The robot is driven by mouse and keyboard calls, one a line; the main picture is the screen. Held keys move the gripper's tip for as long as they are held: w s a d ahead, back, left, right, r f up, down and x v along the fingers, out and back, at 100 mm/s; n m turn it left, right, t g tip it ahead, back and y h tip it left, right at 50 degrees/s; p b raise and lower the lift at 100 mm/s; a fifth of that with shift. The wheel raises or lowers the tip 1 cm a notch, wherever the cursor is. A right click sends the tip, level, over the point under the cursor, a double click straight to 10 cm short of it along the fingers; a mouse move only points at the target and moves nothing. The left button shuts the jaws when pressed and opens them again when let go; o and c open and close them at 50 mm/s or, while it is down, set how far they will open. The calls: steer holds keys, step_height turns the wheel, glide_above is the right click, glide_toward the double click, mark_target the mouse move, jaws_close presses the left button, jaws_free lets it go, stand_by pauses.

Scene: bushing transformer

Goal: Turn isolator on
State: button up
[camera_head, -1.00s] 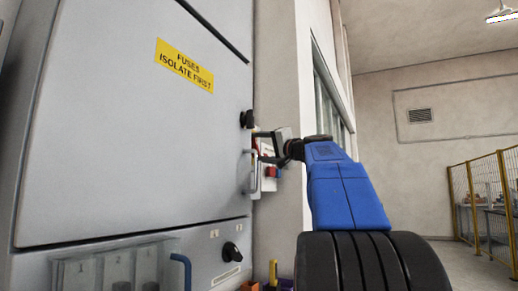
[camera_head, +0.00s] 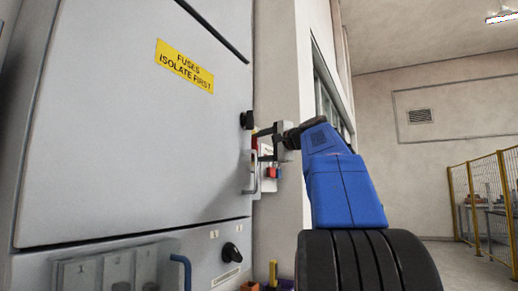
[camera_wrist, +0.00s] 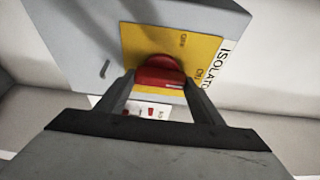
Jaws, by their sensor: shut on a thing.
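The isolator is a grey box (camera_wrist: 85,45) with a yellow plate (camera_wrist: 205,48) and a red rotary knob (camera_wrist: 158,68) in the wrist view. The plate carries OFF near the top and ON lower right; ISOLATOR lettering runs along its right side. My gripper (camera_wrist: 160,78) is shut on the red knob, with one finger on each side of it. A pale mark shows on the knob's lower right, but I cannot tell its exact setting. In the head view my gripper (camera_head: 258,146) is beside the cabinet's right edge, where the isolator is mostly hidden.
The large grey cabinet (camera_head: 130,130) bears a yellow FUSES ISOLATE FIRST label (camera_head: 185,66), a vertical handle (camera_head: 250,172) and black knobs. A small box with a red part (camera_head: 272,172) is below my gripper. A yellow fence (camera_head: 480,190) stands far right.

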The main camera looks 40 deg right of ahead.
steer(key=o, duration=1)
steer(key=shift+o, duration=0.2)
steer(key=shift+s, duration=0.1)
steer(key=s, duration=1.7)
steer(key=shift+s, duration=0.1)
